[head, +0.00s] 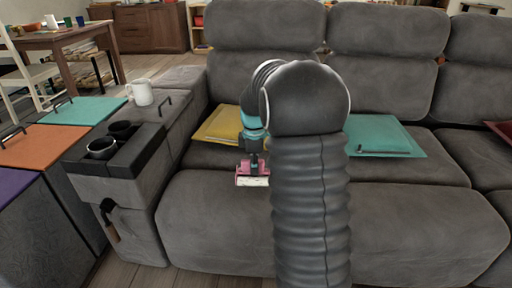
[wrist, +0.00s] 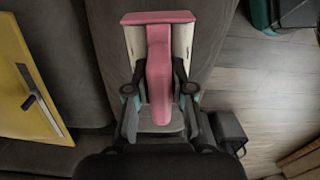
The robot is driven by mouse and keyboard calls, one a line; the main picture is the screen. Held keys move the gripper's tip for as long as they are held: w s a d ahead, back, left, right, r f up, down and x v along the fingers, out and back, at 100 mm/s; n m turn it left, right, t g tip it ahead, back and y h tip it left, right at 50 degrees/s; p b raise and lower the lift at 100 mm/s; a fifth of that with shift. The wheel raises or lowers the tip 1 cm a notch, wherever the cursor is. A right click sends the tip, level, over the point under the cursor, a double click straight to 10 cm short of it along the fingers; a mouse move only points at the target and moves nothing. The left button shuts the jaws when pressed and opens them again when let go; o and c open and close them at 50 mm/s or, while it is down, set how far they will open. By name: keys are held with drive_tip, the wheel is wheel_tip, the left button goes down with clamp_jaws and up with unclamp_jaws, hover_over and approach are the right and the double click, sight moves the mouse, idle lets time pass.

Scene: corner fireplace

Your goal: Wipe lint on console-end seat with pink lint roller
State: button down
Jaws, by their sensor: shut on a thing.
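The pink lint roller (wrist: 158,60) is held between the two fingers of my gripper (wrist: 159,90), which is shut on its handle in the wrist view. In the head view the roller (head: 252,174) is at or just above the front part of the console-end seat (head: 215,205) of the grey sofa. I cannot tell whether it touches the fabric. My gripper (head: 254,155) is above it, partly behind my arm. No lint is clear in either view; my arm hides part of the seat.
A yellow folder-like panel (head: 218,125) lies on the seat behind the roller, and a teal one (head: 383,137) lies further right. The console (head: 115,160) with dark cup holders and a white mug (head: 140,92) stands left. Teal and orange tops (head: 42,147) are further left.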

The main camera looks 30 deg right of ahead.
drive_tip(key=shift+r+p, duration=1)
drive_tip(key=shift+r, duration=1.2)
